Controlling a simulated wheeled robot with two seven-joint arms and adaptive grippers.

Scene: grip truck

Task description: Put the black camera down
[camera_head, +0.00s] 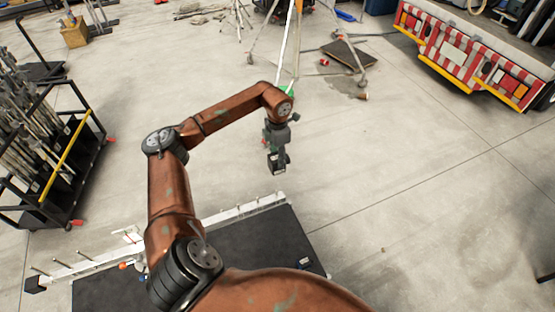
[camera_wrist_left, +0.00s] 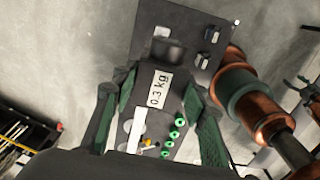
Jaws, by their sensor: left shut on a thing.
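My left gripper (camera_head: 277,146) hangs fingers down over the open floor, near the middle of the head view. It is shut on the black camera (camera_head: 277,163), a small dark block with a pale label, which appears held above the floor. In the left wrist view the black camera (camera_wrist_left: 181,88) lies between the green-lined fingers of my left gripper (camera_wrist_left: 163,105), and its white label reads 0.3 kg. A dark flat plate with small knobs shows at its far end; I cannot tell whether it is part of the camera. My right gripper is not in view.
A dark-topped surface (camera_head: 260,248) with a white rail lies below my arm. A black cart of stands (camera_head: 48,150) is at the left. A tripod (camera_head: 288,45) and a dark board (camera_head: 348,55) stand behind. A red-and-white truck rear (camera_head: 470,52) is at upper right.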

